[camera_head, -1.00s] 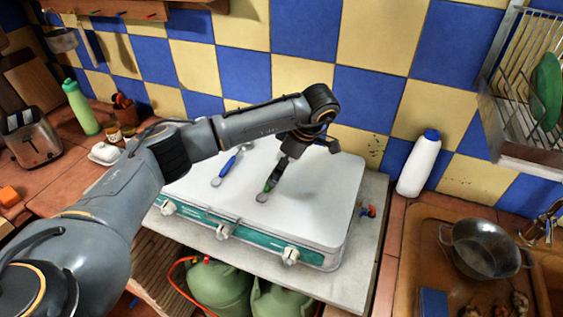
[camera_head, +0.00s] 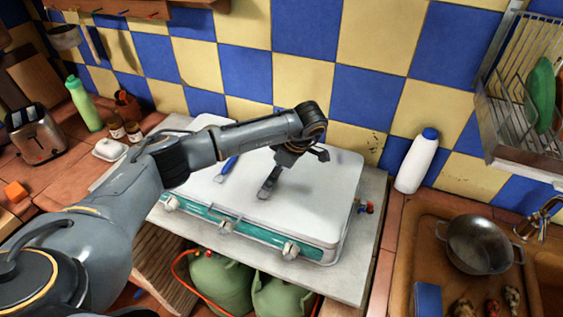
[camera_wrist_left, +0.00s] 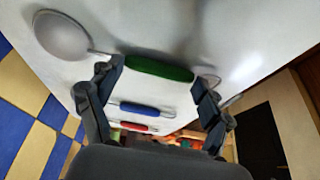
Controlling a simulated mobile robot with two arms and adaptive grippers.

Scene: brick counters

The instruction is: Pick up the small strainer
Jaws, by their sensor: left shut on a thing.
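A strainer with a round grey bowl (camera_wrist_left: 62,36) and a green handle (camera_wrist_left: 158,67) is nearest in the left wrist view. My left gripper (camera_wrist_left: 160,76) is shut on it, a finger near each end of the green handle. In the head view my left gripper (camera_head: 268,187) is low over the white lid and hides most of this strainer. A blue-handled utensil (camera_wrist_left: 140,109) lies beside it; its handle also shows in the head view (camera_head: 229,165). A red handle (camera_wrist_left: 138,126) lies beyond. I cannot tell whether the green-handled strainer touches the lid. My right gripper is not in view.
The closed white stove lid (camera_head: 320,195) has free room at right. A white bottle (camera_head: 416,162) stands to its right, near a sink with a metal pot (camera_head: 478,250). A toaster (camera_head: 36,133) and green bottle (camera_head: 83,103) stand at left. Tiled wall behind.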

